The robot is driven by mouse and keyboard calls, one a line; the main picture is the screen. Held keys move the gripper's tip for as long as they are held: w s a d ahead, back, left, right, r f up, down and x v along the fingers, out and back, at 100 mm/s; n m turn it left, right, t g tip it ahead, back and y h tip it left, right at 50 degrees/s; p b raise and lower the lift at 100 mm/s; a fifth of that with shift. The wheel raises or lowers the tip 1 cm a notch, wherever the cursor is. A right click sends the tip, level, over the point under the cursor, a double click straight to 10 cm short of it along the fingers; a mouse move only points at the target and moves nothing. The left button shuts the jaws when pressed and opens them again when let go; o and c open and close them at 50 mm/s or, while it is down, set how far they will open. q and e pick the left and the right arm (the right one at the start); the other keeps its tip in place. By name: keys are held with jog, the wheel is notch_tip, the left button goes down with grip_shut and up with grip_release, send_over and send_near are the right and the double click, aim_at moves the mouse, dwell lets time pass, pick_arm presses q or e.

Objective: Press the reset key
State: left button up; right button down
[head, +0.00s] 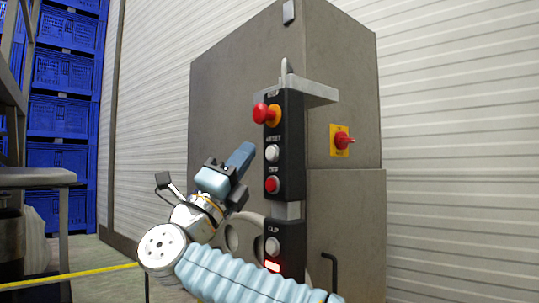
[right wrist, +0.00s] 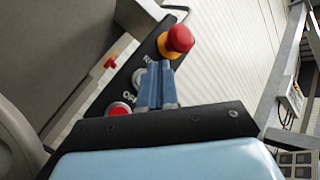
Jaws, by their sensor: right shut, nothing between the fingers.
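The reset key is a round white button (head: 272,153) under a small label that seems to read RESET. It sits on the black control box (head: 285,110), below a red mushroom button (head: 267,114) with a yellow collar. My right gripper (head: 246,150) is shut and empty, its blue fingers just left of the key in the head view with a small gap in the picture. In the right wrist view, the shut fingers (right wrist: 157,70) point at the box and the white key (right wrist: 138,78) shows beside them, partly covered. I cannot tell the gap in depth. My left gripper is out of view.
A red button (head: 272,185) sits below the key. A lower box has another white button (head: 272,247) and a lit red lamp (head: 272,266). A grey cabinet (head: 225,95) stands behind, with a red-and-yellow switch (head: 342,141). Blue crates (head: 62,115) are at far left.

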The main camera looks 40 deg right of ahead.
jog(key=shift+w+d, duration=0.1)
jog(key=shift+d, duration=0.75)
jog(key=shift+d+f+b, duration=0.1)
jog(key=shift+b, duration=0.2)
dwell(1.2)
jog(key=shift+d, duration=0.35)
jog(key=shift+d+b, duration=0.4)
jog(key=shift+b, duration=0.1)
dwell(0.5)
jog(key=shift+w, duration=0.1)
jog(key=shift+a, duration=0.8)
